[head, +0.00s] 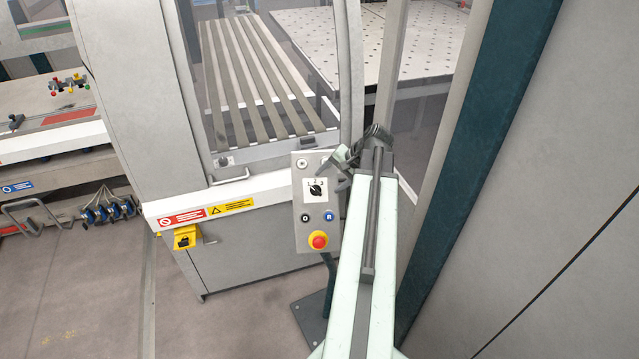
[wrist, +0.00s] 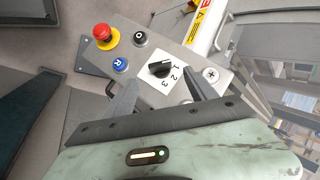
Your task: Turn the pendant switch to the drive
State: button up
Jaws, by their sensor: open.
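The pendant (head: 296,225) is a grey control panel in the middle of the head view, and it also shows in the wrist view (wrist: 200,64). Its black rotary switch (wrist: 160,68) sits on a white plate marked 1, 2 and 3; the head view shows the switch too (head: 315,188). The knob's long axis seems to lie toward the 1, but the pointer mark is too small to be sure. My gripper (wrist: 160,79) is open and empty, its fingers on either side of the switch in the picture; contact is not visible. In the head view my gripper (head: 334,173) is at the pendant's upper right.
The pendant also carries a red emergency stop (head: 319,240) on yellow, a blue R button (head: 329,216), a black O button (head: 305,218) and a key-type fitting (head: 302,163). The machine frame (head: 240,197) stands close to the left, a dark green post (head: 480,150) to the right.

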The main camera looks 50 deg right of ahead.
aim_at(317, 190)
jog(key=b+x, duration=0.6)
jog(key=x, duration=0.2)
jog(key=shift+f+b, duration=0.15)
jog(key=shift+b, duration=0.25)
